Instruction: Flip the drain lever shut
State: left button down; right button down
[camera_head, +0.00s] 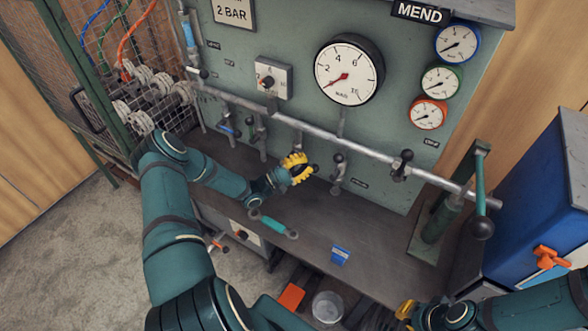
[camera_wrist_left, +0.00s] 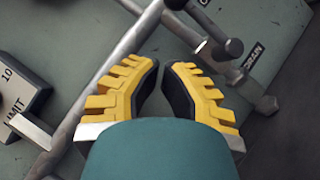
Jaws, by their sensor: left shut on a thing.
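The drain valve (camera_head: 338,176) hangs from the grey pipe, beside a small label. In the left wrist view the DRAIN label (camera_wrist_left: 252,57) is readable, and the drain lever (camera_wrist_left: 234,47) shows a dark knob up and right of my fingers. My left gripper (camera_head: 306,168) is just left of that valve in the head view. In the left wrist view its yellow fingers (camera_wrist_left: 163,68) are drawn close at the tips. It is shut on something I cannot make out. My right gripper (camera_head: 404,311) is at the bottom edge, partly hidden; its opening does not show.
The grey pipe (camera_head: 375,155) crosses the panel, with other valves (camera_head: 260,132) to the left. A teal-handled tool (camera_head: 272,224) and a small blue box (camera_head: 340,256) lie on the bench (camera_head: 300,225). A lever stand (camera_head: 452,212) is at right; a bucket (camera_head: 327,306) is below.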

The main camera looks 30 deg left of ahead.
aim_at(339, 151)
pick_arm(q)
jog(key=x, duration=0.3)
jog(key=shift+w+d, duration=0.15)
jog(key=shift+w, duration=0.05)
jog(key=shift+w+d+r+p, duration=0.15)
jog(key=shift+d+r, duration=0.35)
jog(key=shift+d, duration=0.3)
jog(key=shift+d+r+p, duration=0.15)
jog(key=shift+d+r, duration=0.35)
jog(key=shift+d, duration=0.25)
jog(key=shift+d, duration=0.1)
jog(key=shift+d+r+m+g, duration=0.1)
jog(key=shift+d+m+g, duration=0.1)
jog(key=shift+m+g, duration=0.25)
